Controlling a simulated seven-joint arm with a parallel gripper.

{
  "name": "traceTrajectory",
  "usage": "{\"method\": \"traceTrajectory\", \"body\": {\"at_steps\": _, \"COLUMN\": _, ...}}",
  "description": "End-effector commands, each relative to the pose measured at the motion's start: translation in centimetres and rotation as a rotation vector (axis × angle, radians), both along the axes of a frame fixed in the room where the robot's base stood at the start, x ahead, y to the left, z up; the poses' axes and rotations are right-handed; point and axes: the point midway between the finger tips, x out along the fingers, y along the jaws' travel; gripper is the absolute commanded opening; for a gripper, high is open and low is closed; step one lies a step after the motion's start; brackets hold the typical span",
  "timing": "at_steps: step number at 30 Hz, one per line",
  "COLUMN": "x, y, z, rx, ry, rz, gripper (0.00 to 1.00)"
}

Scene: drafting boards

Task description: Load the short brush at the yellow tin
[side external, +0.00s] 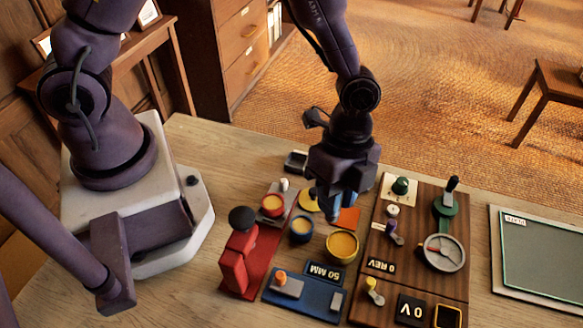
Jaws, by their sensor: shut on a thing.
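A blue tin (301,229) stands left of the yellow one, and a red tin (272,206) stands further left.
A red lever block with a black knob (242,218) stands at left. A blue board (303,296) lies in front. A wooden panel (417,280) with dials and levers is at right, then a dark plate (545,255). An orange square (348,218) lies beside my gripper.

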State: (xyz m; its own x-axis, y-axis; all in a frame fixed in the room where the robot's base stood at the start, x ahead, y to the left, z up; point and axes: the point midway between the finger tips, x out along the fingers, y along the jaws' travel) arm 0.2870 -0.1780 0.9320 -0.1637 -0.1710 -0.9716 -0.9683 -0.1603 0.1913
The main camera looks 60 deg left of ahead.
Motion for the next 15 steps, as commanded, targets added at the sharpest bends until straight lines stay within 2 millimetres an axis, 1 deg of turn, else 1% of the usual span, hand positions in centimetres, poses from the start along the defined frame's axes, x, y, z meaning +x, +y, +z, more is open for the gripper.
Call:
{"method": "traceTrajectory", "body": {"at_steps": 1, "x": 0.8, "y": -1.0, "z": 0.1, "rx": -0.015, "ry": 0.011, "rz": -0.003, "gripper": 0.00}}
{"method": "traceTrajectory", "body": {"at_steps": 4, "x": 1.8, "y": -2.2, "z": 0.7, "rx": -0.037, "ry": 0.032, "rz": -0.011, "gripper": 0.00}}
{"method": "traceTrajectory", "body": {"at_steps": 6, "x": 2.0, "y": -2.1, "z": 1.0, "rx": -0.058, "ry": 0.057, "rz": -0.012, "gripper": 0.00}}
{"method": "traceTrajectory", "body": {"at_steps": 10, "x": 1.8, "y": -2.1, "z": 0.7, "rx": -0.078, "ry": 0.078, "rz": -0.018, "gripper": 0.00}}
{"method": "traceTrajectory", "body": {"at_steps": 15, "x": 1.7, "y": -2.1, "z": -0.5, "rx": -0.080, "ry": 0.081, "rz": -0.020, "gripper": 0.00}}
